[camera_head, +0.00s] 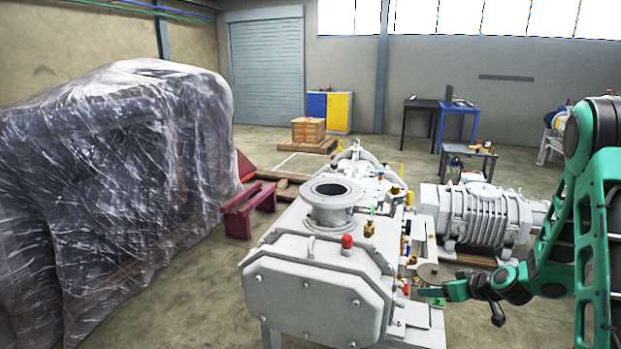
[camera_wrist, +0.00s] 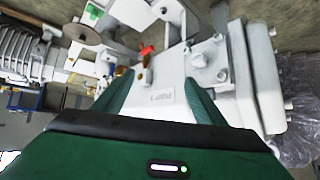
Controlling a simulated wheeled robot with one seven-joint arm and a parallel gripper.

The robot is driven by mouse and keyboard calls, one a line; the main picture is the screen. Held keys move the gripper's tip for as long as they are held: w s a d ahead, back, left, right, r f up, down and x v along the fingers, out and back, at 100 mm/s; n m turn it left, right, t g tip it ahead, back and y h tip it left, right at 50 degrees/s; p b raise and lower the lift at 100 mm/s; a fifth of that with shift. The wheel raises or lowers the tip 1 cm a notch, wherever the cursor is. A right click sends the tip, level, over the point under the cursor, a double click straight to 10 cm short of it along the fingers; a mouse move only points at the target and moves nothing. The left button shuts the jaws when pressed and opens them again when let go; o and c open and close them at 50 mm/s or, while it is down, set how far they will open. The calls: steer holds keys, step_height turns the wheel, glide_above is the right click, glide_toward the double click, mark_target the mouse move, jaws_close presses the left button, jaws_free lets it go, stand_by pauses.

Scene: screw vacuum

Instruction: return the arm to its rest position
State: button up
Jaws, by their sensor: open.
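My arm (camera_head: 601,215), green and black, comes in from the right side of the head view and reaches left, bent at the elbow. My gripper (camera_head: 431,292) is at the right side of the large pale grey vacuum pump (camera_head: 305,291), near a round brown disc (camera_head: 434,274). In the wrist view my gripper (camera_wrist: 160,88) shows two green fingers spread apart with nothing between them. Beyond the fingers is a pale panel of the pump (camera_wrist: 165,97) with raised lettering, and a red-handled valve (camera_wrist: 147,51). I cannot tell whether the gripper touches the pump.
A plastic-wrapped bulk (camera_head: 120,165) fills the left. A grey ribbed machine (camera_head: 482,215) stands behind my gripper. A dark red stand (camera_head: 249,208) is left of the pump. Tables (camera_head: 457,120) and a crate (camera_head: 308,130) stand farther back. Open floor lies lower right.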

steer(key=s+d+r+m+g+h, duration=0.1)
steer(key=s+r+m+g, duration=0.2)
steer(key=s, duration=1.1)
steer(key=s+d+r+m+g+h, duration=0.1)
steer(key=s+r+m+g, duration=0.2)
steer(key=s+r, duration=0.6)
steer(key=s+d+r+m+g+h, duration=0.1)
steer(key=s+r+m+g, duration=0.2)
steer(key=s, duration=1.6)
step_height(320, 180, up, 4)
steer(key=shift+m, duration=0.4)
steer(key=shift+w+f+h, duration=0.25)
steer(key=shift+w+h, duration=0.05)
steer(key=shift+w, duration=0.25)
